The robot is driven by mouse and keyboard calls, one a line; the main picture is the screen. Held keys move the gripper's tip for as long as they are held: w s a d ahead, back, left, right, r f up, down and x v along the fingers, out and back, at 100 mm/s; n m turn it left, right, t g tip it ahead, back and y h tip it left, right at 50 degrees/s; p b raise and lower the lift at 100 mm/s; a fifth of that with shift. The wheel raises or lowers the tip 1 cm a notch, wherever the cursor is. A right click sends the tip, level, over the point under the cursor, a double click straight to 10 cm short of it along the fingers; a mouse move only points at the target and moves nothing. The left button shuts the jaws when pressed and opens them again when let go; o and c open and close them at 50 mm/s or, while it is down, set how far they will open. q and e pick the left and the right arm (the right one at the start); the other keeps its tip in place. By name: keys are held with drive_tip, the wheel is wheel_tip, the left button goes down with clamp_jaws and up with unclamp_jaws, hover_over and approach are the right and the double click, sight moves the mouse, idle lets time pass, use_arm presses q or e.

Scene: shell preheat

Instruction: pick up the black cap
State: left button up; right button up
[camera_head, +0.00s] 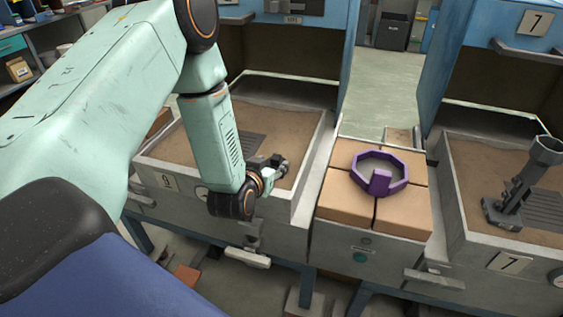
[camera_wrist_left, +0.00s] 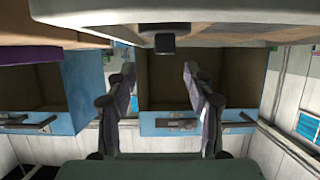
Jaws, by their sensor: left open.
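A small black cap (camera_wrist_left: 165,43) shows in the left wrist view, which looks upside down. It lies ahead of my left gripper, between the lines of its two fingers. My left gripper (camera_head: 272,170) is low over the left sand tray (camera_head: 313,160) in the head view. Its fingers also show in the left wrist view (camera_wrist_left: 158,72), spread apart with nothing between the tips. In the head view, dark parts crowd around the fingertips, and I cannot tell cap from finger there. My right gripper is in neither view.
A purple ring (camera_head: 379,183) sits on tan blocks (camera_head: 402,213) right of the tray. Farther right, a grey tool-like piece (camera_head: 520,190) stands in a second sand tray (camera_head: 470,190). Blue-framed cabinets (camera_head: 505,75) rise behind. The tray's raised rim is close to my gripper.

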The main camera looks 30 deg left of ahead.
sight(275, 158)
use_arm(q)
drive_tip(key=shift+w+f, duration=0.15)
drive_tip(key=shift+w, duration=0.2)
drive_tip(key=shift+w+a+f+b, duration=0.45)
drive_tip(key=shift+w+a+f, duration=0.05)
drive_tip(key=shift+w+a, duration=0.25)
drive_tip(key=x, duration=0.2)
drive_tip(key=b+x, duration=0.1)
drive_tip(key=shift+w+d+f, duration=0.15)
drive_tip(key=shift+w+f, duration=0.05)
drive_tip(key=shift+w, duration=0.15)
drive_tip(key=shift+w+f, duration=0.1)
drive_tip(key=shift+w, duration=0.2)
drive_tip(key=shift+a, duration=0.2)
drive_tip(key=shift+w+d, duration=0.1)
drive_tip(key=shift+w, duration=0.05)
drive_tip(key=c, duration=0.8)
clamp_jaws()
